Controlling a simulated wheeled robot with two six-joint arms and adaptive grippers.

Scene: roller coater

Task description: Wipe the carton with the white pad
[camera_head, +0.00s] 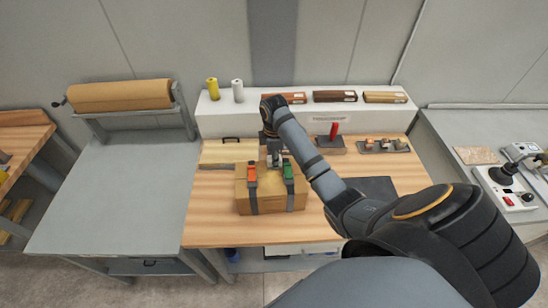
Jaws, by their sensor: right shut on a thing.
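The carton (270,202) is a brown box on the wooden workbench. Two dark straps run over it, one with an orange buckle (251,172) and one with a green buckle (288,170). My right gripper (274,161) points down at the back part of the carton's top, between the straps. It is shut on a small pale thing, apparently the white pad, which is mostly hidden by the fingers. I cannot tell whether the pad touches the carton. My left gripper is not in view.
A wooden board (228,152) lies behind the carton at left. A white shelf (222,115) at the back holds a yellow roll (213,89), a white roll (238,91) and several boxes. A red-handled tool (333,132) and a dark mat (372,188) are at right. Bench left of the carton is clear.

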